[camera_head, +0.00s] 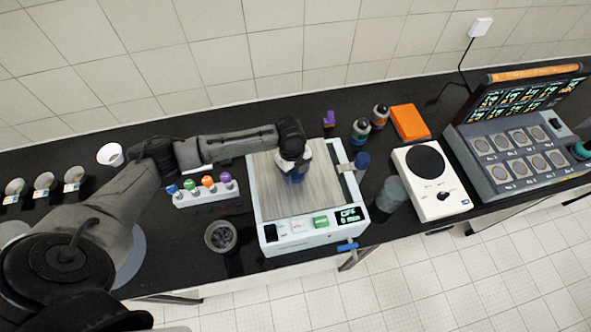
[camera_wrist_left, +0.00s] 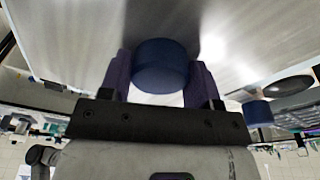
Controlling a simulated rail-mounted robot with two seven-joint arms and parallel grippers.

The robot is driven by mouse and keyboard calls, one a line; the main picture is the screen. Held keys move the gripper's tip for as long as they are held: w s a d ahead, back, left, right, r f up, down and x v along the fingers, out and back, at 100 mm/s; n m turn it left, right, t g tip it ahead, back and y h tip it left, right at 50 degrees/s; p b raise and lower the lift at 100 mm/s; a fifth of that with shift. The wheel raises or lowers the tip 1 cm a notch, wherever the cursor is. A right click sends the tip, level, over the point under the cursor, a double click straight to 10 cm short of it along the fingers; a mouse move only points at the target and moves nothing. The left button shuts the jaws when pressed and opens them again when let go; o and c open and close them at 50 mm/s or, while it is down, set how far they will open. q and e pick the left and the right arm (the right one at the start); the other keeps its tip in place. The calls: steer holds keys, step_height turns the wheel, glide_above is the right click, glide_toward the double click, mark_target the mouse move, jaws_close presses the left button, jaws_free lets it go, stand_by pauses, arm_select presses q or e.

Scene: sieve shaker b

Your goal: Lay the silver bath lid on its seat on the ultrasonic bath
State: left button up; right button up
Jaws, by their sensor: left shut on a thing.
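The silver bath lid (camera_head: 275,205) is a flat, brushed metal plate over the top of the white ultrasonic bath (camera_head: 270,247). In the left wrist view the lid (camera_wrist_left: 85,35) fills the upper part. My left gripper (camera_head: 294,177) is above the middle of the lid, pointing down. In the left wrist view its two purple fingers (camera_wrist_left: 160,82) are shut on the lid's round dark blue knob (camera_wrist_left: 160,62). I cannot tell whether the lid rests on its seat or hangs slightly above it. My right gripper is not in view.
A rack with coloured caps (camera_head: 207,190) and a round cup (camera_head: 221,236) stand left of the bath. A blue-topped item (camera_head: 361,160), a glass beaker (camera_head: 392,193) and a white hotplate (camera_head: 432,182) are on its right. A blue tap (camera_head: 347,246) sticks out at the front.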

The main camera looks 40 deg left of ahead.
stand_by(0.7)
arm_select(q)
steer(key=shift+f, duration=0.3)
stand_by(0.4)
steer(key=shift+f+p, duration=0.2)
steer(key=shift+p, duration=0.1)
stand_by(0.3)
steer(key=o, duration=1.3)
